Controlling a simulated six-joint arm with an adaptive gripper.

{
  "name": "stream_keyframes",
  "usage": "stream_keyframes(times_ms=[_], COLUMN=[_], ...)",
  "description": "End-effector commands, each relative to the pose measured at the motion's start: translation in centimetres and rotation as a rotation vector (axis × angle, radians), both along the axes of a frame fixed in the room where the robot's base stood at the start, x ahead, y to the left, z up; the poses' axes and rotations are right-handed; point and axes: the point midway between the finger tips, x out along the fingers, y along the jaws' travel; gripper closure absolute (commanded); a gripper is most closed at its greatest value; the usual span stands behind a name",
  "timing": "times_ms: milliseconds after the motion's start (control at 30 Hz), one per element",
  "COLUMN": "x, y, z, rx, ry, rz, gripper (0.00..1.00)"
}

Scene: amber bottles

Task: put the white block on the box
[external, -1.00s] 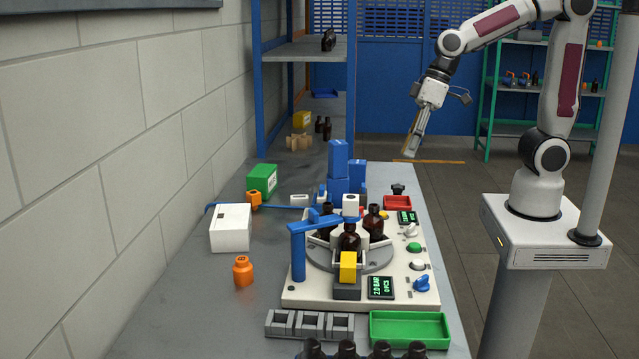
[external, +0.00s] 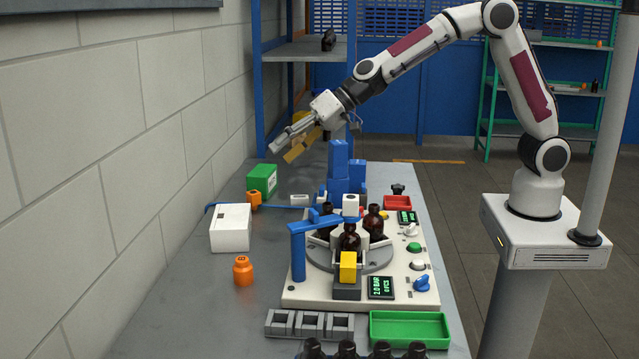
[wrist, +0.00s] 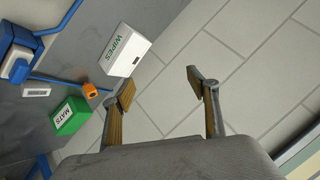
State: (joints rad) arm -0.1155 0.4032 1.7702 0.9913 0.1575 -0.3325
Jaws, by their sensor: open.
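A small white block (external: 299,200) lies on the grey bench behind the machine; it also shows in the wrist view (wrist: 36,90) with a dark mark on it. A white cube with a dark top mark (external: 350,205) sits on the machine. A white box (external: 230,229) stands by the wall, marked WIPES in the wrist view (wrist: 126,48). A green box (external: 262,180), marked MATS in the wrist view (wrist: 70,116), stands farther back. My gripper (external: 284,151) is open and empty, in the air above the back of the bench; its fingers show apart in the wrist view (wrist: 160,84).
An orange block (external: 254,200) stands near the green box. An orange bottle (external: 243,271) stands in front of the white box. The machine (external: 300,294) with blue parts and brown bottles fills the bench's right side. The wall bounds the left.

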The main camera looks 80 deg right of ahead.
Motion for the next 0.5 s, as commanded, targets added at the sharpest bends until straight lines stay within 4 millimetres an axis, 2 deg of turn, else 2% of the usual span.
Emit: stream_keyframes(times_ms=[33,200,500], x=[1.4,5.8,11.1], y=[-0.3,-2.3,-7.5], z=[-0.5,-1.4,-4.4], rx=[0.003,0.001,-0.043], ry=[-0.014,-0.073,-0.129], rz=[-0.031,-0.158,-0.430], gripper=[0.41,0.41,0.41])
